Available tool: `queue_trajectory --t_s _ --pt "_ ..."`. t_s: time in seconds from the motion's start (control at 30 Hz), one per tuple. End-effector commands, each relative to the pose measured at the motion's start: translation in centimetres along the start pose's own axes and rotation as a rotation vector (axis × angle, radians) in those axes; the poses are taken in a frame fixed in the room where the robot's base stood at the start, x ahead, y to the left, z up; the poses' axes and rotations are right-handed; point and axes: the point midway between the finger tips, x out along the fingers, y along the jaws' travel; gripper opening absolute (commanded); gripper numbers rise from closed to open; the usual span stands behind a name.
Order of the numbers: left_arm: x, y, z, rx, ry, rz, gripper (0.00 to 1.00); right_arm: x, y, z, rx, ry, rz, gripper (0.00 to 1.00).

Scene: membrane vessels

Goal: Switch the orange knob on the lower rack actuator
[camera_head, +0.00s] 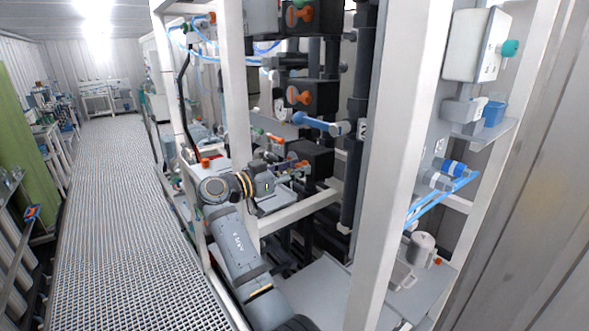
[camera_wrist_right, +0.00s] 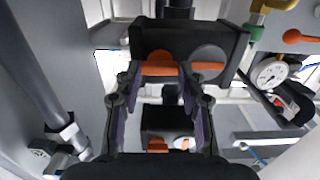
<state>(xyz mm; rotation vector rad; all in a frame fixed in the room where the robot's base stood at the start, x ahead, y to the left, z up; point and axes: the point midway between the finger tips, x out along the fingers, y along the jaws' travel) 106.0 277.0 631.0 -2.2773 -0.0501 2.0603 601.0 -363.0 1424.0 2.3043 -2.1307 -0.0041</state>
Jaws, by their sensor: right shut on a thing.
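The lower rack actuator (camera_head: 318,155) is a black box on the rack, below two similar black boxes. My right gripper (camera_head: 292,164) reaches it from the left in the head view. In the right wrist view, the two dark fingers of the right gripper (camera_wrist_right: 159,74) are on either side of the orange knob (camera_wrist_right: 159,68) and shut on it. The knob sits on the face of the black actuator box (camera_wrist_right: 190,40). The fingers hide part of the knob, and its exact setting is hard to tell. My left gripper is not in view.
Two black actuators with orange knobs, the middle one (camera_head: 312,97) and the top one (camera_head: 318,15), sit above. White rack posts (camera_head: 397,150) stand close on the right. A pressure gauge (camera_wrist_right: 271,74) is near the actuator. The grated walkway (camera_head: 115,200) at left is clear.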

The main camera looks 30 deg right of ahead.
Motion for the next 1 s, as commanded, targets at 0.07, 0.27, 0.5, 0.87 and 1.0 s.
queue_trajectory --t_s 0.07,0.27,0.5,0.87,1.0 --pt "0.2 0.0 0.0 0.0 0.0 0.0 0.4 0.0 0.0 0.1 -0.01 0.001 0.0 0.08" --pt "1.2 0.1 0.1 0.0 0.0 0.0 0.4 0.0 0.0 0.2 -0.084 0.001 0.0 0.08" --pt "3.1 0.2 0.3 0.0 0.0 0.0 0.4 0.0 -0.1 0.3 -0.272 0.001 0.0 0.08" --pt "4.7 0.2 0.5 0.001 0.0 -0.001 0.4 0.0 -0.2 0.2 -0.615 0.001 0.0 0.08" --pt "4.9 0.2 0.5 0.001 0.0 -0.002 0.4 0.0 -0.3 0.2 -0.749 0.001 0.0 0.08"
